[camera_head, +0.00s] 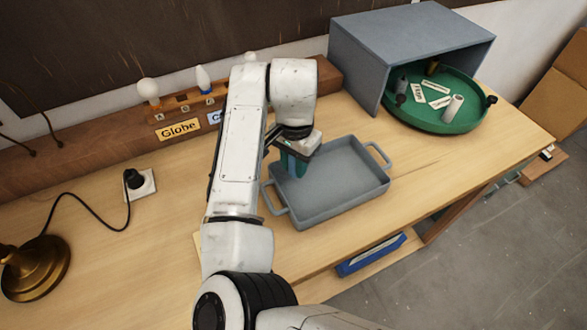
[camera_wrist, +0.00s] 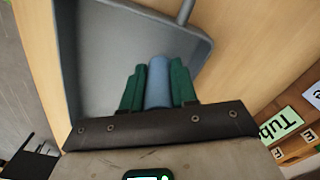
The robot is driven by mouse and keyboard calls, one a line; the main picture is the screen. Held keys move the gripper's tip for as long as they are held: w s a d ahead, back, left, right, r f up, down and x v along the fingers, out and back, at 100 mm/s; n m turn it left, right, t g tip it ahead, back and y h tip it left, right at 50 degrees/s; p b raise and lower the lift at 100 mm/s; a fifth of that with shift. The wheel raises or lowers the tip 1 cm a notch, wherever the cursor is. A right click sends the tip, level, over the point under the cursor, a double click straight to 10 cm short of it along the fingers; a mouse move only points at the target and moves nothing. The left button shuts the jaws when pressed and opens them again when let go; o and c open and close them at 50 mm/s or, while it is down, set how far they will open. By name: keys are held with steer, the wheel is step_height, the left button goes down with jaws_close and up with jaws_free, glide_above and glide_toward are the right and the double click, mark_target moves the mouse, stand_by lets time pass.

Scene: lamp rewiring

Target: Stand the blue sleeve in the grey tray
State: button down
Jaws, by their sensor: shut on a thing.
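My gripper (camera_head: 293,165) is over the left part of the grey tray (camera_head: 345,185), its fingers pointing down. In the wrist view, the green fingers of my gripper (camera_wrist: 157,76) are shut on the blue sleeve (camera_wrist: 158,84), one on each side of it. The sleeve lies along the fingers. The tray's floor and wall (camera_wrist: 98,58) show behind it. The rest of the tray looks empty. I cannot tell whether the sleeve's lower end touches the tray floor. In the head view the fingers and wrist mostly hide the sleeve.
A green round tray (camera_head: 440,118) with small parts and white labels sits partly inside a grey-blue box (camera_head: 400,45). A wooden rack with bulbs and a "Globe" label (camera_head: 178,129) runs along the back. A brass lamp base (camera_head: 36,268) and a socket (camera_head: 141,184) stand left.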

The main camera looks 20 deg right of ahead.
mark_target(293, 181)
steer(key=shift+w+f+p, duration=0.2)
steer(key=shift+f+p, duration=0.3)
steer(key=shift+f, duration=1.25)
steer(key=shift+f, duration=0.15)
steer(key=c, duration=1.2)
jaws_free()
steer(key=shift+o, duration=0.2)
step_height(293, 181, up, 12)
steer(key=b, duration=0.1)
steer(key=shift+r+b, duration=0.2)
steer(key=shift+b, duration=0.1)
